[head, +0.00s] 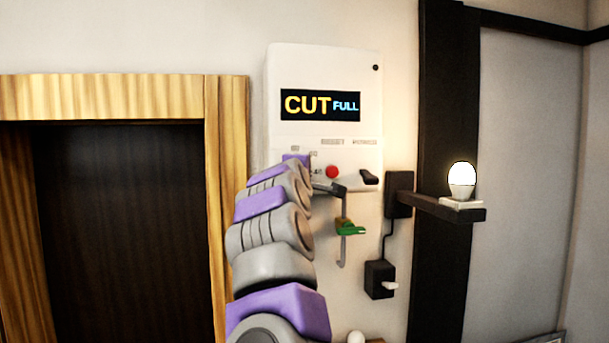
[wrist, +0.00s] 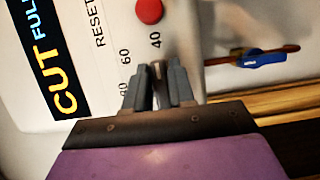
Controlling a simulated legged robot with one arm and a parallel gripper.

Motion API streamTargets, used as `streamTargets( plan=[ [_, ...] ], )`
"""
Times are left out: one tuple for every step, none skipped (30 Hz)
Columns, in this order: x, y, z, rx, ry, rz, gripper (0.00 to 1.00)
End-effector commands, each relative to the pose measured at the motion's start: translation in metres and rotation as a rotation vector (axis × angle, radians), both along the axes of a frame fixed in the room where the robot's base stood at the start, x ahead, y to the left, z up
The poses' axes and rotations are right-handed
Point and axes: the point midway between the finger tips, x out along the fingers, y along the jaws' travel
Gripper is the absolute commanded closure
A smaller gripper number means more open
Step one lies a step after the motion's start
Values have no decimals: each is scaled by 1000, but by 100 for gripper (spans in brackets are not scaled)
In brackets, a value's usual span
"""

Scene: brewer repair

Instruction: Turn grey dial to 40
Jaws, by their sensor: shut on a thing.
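A white wall unit (head: 275,120) has a dark display (head: 320,104) reading "CUT FULL". My gripper (head: 325,187) is at its lower front. The wrist view is turned sideways; there my gripper (wrist: 157,88) is shut on a narrow grey piece, the grey dial (wrist: 157,70), between its two dark fingers. The printed marks 40 (wrist: 155,40) and 60 (wrist: 125,56) show beside the fingers, and a third number is partly cut off. The dial's pointer and exact setting cannot be told. My arm and gripper hide the dial in the head view.
A red button (head: 332,172) is close to my gripper. A green piece (head: 350,228) hangs below the unit. The wrist view shows a blue piece (wrist: 262,59) on a reddish rod. A lit bulb (head: 462,180) stands on a dark shelf (head: 440,208) at right.

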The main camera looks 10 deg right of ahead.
Motion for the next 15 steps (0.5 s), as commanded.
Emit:
streamTargets(
  plan=[
    [2, 0, -5, 1, 10, -1, 100],
    [2, 0, -5, 1, 10, -1, 100],
    [2, 0, -5, 1, 10, -1, 100],
    [2, 0, -5, 1, 10, -1, 100],
    [2, 0, -5, 1, 10, -1, 100],
    [2, 0, -5, 1, 10, -1, 75],
    [2, 0, -5, 1, 10, -1, 72],
    [2, 0, -5, 1, 10, -1, 69],
    [2, 0, -5, 1, 9, 0, 66],
    [1, 1, -4, 0, 9, 0, 63],
    [1, 1, -4, 0, 8, 0, 60],
    [1, 1, -3, 0, 7, 0, 56],
    [1, 1, -3, 0, 7, 0, 55],
    [1, 1, -3, -1, 6, 0, 55],
    [1, 1, -2, -1, 5, 0, 55]
  ],
)
